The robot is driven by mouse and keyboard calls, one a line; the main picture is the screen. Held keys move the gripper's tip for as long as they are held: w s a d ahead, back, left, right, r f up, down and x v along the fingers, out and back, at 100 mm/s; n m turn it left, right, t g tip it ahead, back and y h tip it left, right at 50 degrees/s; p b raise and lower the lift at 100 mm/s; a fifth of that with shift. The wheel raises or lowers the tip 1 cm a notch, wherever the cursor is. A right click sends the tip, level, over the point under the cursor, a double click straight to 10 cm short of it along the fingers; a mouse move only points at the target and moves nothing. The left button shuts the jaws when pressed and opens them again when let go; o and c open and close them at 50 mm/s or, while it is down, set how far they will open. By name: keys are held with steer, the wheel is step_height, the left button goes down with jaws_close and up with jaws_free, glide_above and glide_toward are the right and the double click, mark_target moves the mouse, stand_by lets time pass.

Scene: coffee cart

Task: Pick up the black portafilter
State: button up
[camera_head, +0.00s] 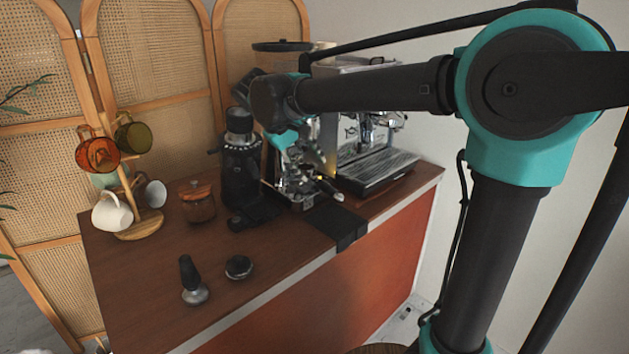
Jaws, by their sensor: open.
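My gripper (303,188) hangs at the end of my teal and black arm, pointing down in front of the machines on the cart. It is open. A dark handle with a pale tip (330,188), which looks like the black portafilter, lies right beside the fingers on their right side. My gripper hides part of it, and I cannot tell whether the fingers touch it.
A black grinder (240,165) stands left of my gripper. An espresso machine (375,160) stands behind right. A black mat (340,222) hangs over the front edge. A tamper (193,282), a round dark tool (238,267), a jar (197,205) and a mug tree (140,229) stand left.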

mark_target(327, 187)
steer(key=x, duration=1.1)
steer(key=shift+w+d, duration=0.1)
steer(key=shift+w, duration=0.05)
steer(key=shift+c, duration=0.2)
jaws_close()
